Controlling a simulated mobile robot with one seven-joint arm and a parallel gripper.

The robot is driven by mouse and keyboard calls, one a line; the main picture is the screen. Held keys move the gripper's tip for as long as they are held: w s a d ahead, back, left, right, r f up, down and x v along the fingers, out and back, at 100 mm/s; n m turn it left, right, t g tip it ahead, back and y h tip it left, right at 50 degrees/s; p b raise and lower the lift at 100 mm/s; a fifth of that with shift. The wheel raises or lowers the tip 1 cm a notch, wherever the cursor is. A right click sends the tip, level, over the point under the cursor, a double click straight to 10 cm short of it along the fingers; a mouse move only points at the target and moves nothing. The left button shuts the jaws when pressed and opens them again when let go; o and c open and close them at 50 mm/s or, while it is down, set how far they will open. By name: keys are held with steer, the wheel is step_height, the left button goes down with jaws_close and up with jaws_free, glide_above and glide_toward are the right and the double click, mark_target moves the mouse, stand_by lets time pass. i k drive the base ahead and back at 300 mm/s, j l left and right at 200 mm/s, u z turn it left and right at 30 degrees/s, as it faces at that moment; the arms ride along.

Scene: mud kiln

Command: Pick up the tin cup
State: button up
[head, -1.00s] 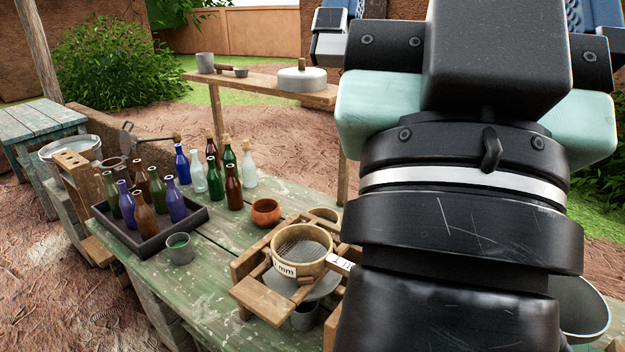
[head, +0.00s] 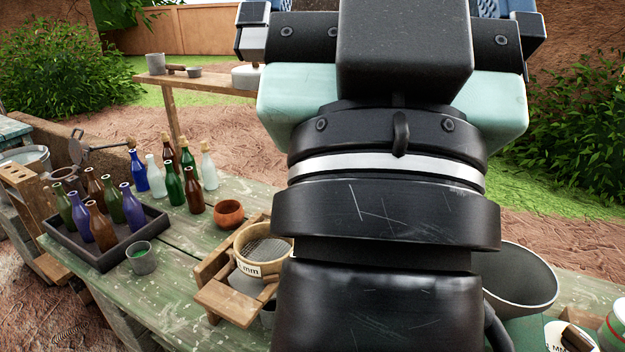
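A small grey metal cup with green inside (head: 141,258) stands upright on the green plank table (head: 185,285), in front of the dark bottle tray. A second plain grey cup (head: 155,63) stands on the far wooden shelf, and part of another grey vessel (head: 268,315) shows below the sieve. I cannot tell which one is the tin cup. My gripper (head: 392,40) is large in the foreground, pointing up and away, right of these cups and apart from them in the picture. Its fingertips are cut off or hidden, so its opening and any contents do not show.
The dark tray (head: 103,255) holds several bottles, with more standing behind it. An orange-brown bowl (head: 229,214) and a round sieve (head: 262,250) on a wooden stand lie between the cup and my arm. A large grey bowl (head: 520,280) is at right.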

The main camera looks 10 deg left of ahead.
mark_target(142, 258)
steer(key=i+j+z, duration=0.2)
steer(key=j, duration=0.85)
steer(key=i+j+z, duration=0.2)
steer(key=j, duration=0.9)
steer(key=j+z, duration=0.2)
steer(key=j, duration=0.9)
